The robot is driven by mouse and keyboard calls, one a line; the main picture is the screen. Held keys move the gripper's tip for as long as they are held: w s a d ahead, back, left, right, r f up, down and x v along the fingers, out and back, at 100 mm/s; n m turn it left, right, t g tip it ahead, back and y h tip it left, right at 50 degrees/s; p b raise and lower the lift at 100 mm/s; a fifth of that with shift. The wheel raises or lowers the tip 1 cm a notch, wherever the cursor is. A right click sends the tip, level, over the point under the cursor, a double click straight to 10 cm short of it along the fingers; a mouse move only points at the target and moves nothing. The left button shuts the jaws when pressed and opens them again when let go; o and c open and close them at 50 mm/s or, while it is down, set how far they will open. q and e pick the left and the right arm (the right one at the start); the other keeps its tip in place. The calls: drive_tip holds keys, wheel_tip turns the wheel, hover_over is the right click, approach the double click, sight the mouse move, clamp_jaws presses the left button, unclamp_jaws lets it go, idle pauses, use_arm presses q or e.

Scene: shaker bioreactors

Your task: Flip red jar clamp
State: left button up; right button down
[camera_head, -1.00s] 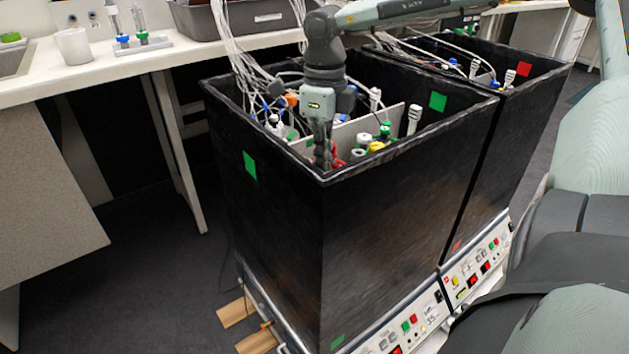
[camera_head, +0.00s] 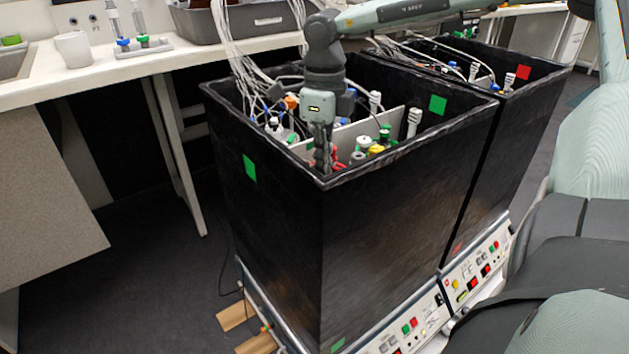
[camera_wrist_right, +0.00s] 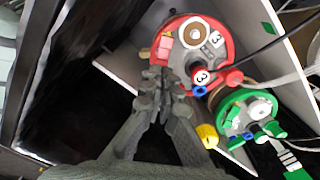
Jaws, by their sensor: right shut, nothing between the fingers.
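The red-topped jar (camera_wrist_right: 222,60) shows in the right wrist view, with a round red lid, a pinkish-red block (camera_wrist_right: 165,47) on its left edge and a numbered red clip at its lower right. I cannot tell which red part is the clamp. My right gripper (camera_wrist_right: 163,78) is shut and empty, its tips over or against the jar's lower left edge; contact is unclear. In the head view my right gripper (camera_head: 322,165) reaches down inside the near corner of the black box, with a bit of red beside it. My left gripper is not in view.
The black box (camera_head: 400,220) has high walls close around my right gripper. A grey divider (camera_wrist_right: 290,62), a green-topped jar (camera_wrist_right: 240,118), a yellow cap (camera_wrist_right: 207,136) and tubes crowd the inside. A second black box (camera_head: 530,125) stands to the right, a white bench (camera_head: 110,75) at left.

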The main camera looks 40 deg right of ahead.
drive_tip(key=shift+f+b, duration=1.15)
idle(0.8)
drive_tip(key=shift+r+p, duration=1.65)
drive_tip(key=shift+r, duration=1.9)
